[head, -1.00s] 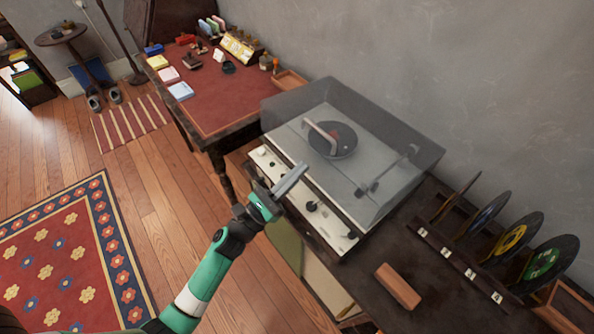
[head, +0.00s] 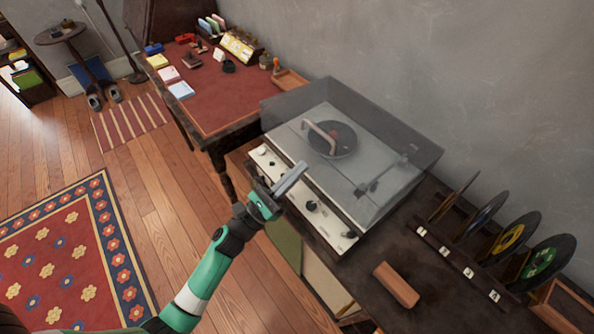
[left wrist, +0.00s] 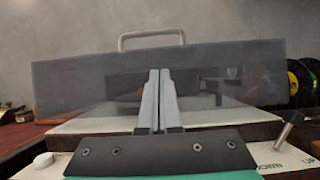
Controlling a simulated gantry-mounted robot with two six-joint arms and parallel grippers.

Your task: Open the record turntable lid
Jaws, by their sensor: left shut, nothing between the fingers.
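The record turntable (head: 345,190) stands on a dark cabinet, with a white front panel carrying knobs. Its smoky clear lid (head: 385,125) is down over the platter (head: 332,138). A pale handle (head: 321,136) shows on the lid; in the left wrist view the handle (left wrist: 151,38) rises above the top edge of the lid (left wrist: 240,80). My left gripper (head: 292,178) is shut and empty, over the front panel and in front of the lid. In the left wrist view its closed fingers (left wrist: 158,100) point at the lid's front face. Whether they touch it I cannot tell. My right gripper is not in view.
A wooden block (head: 396,285) lies on the cabinet right of the turntable. Several records stand in a rack (head: 455,262) behind it. A red-topped desk (head: 222,105) with small items is at the left. A grey wall rises behind the turntable.

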